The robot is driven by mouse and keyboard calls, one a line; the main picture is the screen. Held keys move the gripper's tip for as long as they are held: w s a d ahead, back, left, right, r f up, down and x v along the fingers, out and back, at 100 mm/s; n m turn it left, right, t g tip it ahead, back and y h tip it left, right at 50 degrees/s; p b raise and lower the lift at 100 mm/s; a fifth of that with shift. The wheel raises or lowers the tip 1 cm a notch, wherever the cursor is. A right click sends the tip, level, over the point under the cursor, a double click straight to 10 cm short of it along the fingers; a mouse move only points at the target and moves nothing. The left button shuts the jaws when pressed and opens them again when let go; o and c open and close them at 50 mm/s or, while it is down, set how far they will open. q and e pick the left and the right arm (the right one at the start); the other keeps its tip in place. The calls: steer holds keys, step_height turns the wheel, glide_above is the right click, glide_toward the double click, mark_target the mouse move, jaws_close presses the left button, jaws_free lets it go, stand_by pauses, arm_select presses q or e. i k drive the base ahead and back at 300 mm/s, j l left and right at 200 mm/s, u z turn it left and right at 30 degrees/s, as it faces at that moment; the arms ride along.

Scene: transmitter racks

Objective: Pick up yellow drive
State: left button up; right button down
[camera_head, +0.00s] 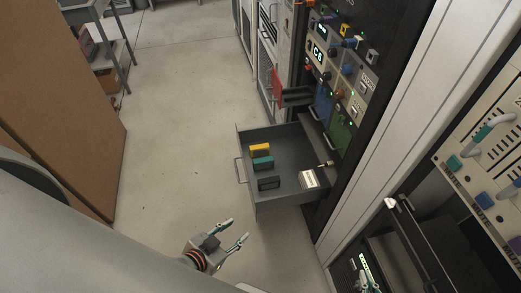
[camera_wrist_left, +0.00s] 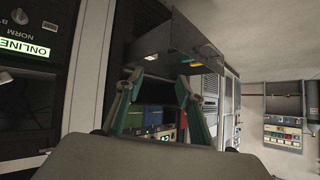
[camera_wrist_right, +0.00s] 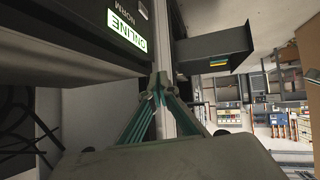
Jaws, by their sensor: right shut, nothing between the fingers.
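The yellow drive (camera_head: 260,150) stands in the open grey drawer (camera_head: 243,172), at its far left part. A teal drive (camera_head: 263,163) is close in front of it and a black drive (camera_head: 269,184) is nearer to me. A small patch of yellow (camera_wrist_left: 196,64) shows in the drawer in the left wrist view. My left gripper (camera_head: 236,230) is open and empty, outside the drawer on its near side, apart from the drives.
A white box-like item (camera_head: 308,179) lies at the drawer's right side. The dark rack (camera_head: 383,50) with knobs and lights rises behind the drawer. Another open black drawer or shelf (camera_head: 405,240) stands near my right gripper. The floor (camera_head: 175,100) left of the drawer is clear.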

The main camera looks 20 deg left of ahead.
mark_target(259, 150)
steer(key=i+j+z, duration=0.15)
steer(key=j, duration=0.4)
steer(key=i+j+z, duration=0.15)
steer(key=j, duration=0.45)
steer(key=i+j+z, duration=0.15)
steer(key=j, duration=0.45)
steer(key=i+j+z, duration=0.15)
steer(key=j, duration=0.45)
steer(key=j+z, duration=0.15)
steer(key=j, duration=0.45)
